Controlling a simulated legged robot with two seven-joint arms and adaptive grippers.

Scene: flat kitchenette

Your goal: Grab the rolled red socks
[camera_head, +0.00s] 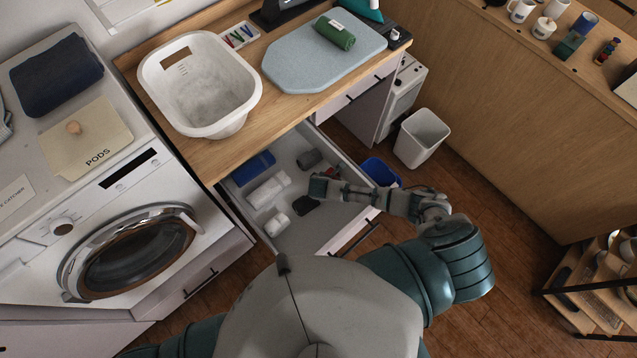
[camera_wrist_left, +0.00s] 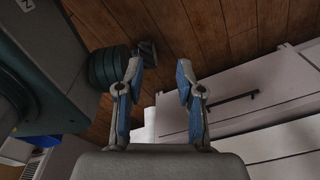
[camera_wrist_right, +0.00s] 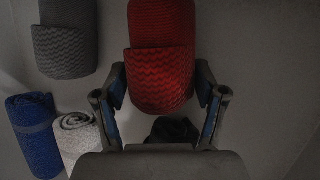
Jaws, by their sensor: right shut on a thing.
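The rolled red socks (camera_wrist_right: 161,50) lie in the open drawer (camera_head: 325,235), with a ribbed, folded cuff toward me. In the right wrist view my right gripper (camera_wrist_right: 160,85) has one finger on each side of the roll and is shut on it. In the head view my right gripper (camera_head: 322,187) is low inside the drawer, and only a sliver of red (camera_head: 335,170) shows beside it. My left gripper (camera_wrist_left: 153,75) is open and empty over the wooden floor, near a white cabinet front; the head view does not show it.
A grey roll (camera_wrist_right: 66,45), a blue roll (camera_wrist_right: 35,135), a white roll (camera_wrist_right: 78,137) and a black item (camera_wrist_right: 172,130) lie near the red socks. The counter above holds a white basin (camera_head: 160,95) and an ironing pad (camera_head: 290,75). A washing machine (camera_head: 125,250) stands left.

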